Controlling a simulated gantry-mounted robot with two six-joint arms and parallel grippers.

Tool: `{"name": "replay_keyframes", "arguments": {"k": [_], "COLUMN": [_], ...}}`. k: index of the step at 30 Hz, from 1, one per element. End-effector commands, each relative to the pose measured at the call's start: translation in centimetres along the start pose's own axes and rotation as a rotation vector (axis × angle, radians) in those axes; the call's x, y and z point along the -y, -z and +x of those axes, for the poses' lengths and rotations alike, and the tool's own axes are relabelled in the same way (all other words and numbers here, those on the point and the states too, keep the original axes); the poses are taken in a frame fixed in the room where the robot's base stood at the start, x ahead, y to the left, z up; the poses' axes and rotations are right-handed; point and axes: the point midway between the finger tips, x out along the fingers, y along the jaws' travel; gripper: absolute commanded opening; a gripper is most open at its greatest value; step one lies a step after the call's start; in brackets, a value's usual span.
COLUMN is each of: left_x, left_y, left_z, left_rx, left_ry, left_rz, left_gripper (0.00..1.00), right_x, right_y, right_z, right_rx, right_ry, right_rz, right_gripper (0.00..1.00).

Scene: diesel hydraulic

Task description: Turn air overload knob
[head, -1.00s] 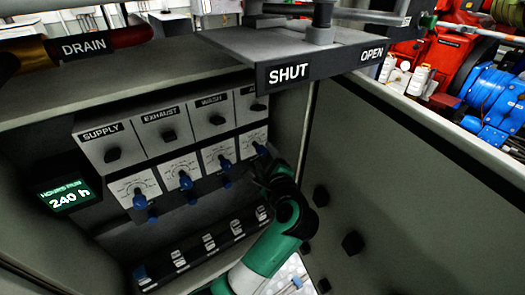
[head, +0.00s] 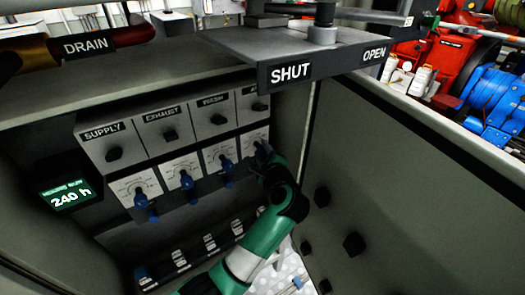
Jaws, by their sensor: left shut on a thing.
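Four-part control panel: the overload knobs are blue knobs on white dials in a row, under the labels SUPPLY, EXHAUST and others. The air overload knob's white dial (head: 255,136) is the rightmost; its label above is too small to read fully. My left gripper (head: 262,153) is at this dial, shut on the knob. The gripper's dark fingers hide most of the knob, so its pointing direction cannot be told. My right gripper is not in view.
Other blue knobs (head: 187,181) stand close on the left. Black switches (head: 219,119) sit above and a row of small switches (head: 209,243) below. The cabinet's right wall (head: 400,190) with black knobs (head: 354,243) is near my arm. A SHUT/OPEN plate (head: 300,60) overhangs above.

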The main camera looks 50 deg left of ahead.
Motion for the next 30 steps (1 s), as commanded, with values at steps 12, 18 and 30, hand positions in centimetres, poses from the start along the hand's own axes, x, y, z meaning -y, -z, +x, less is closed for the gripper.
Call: {"name": "replay_keyframes", "arguments": {"k": [12, 18, 30], "left_x": [0.2, 0.4, 0.3], "left_y": [-0.1, -0.2, 0.0], "left_z": [-0.1, -0.1, -0.1], "left_rx": [0.000, 0.000, -0.001], "left_ry": [-0.026, -0.074, -0.183], "left_rz": [0.063, 0.176, 0.443], "left_gripper": [0.00, 0.00, 0.00], "right_x": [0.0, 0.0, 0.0], "right_y": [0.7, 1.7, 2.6], "right_z": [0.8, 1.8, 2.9], "right_rx": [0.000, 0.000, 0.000], "right_ry": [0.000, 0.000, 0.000], "right_rz": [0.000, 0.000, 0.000], "right_gripper": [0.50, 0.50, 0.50]}}
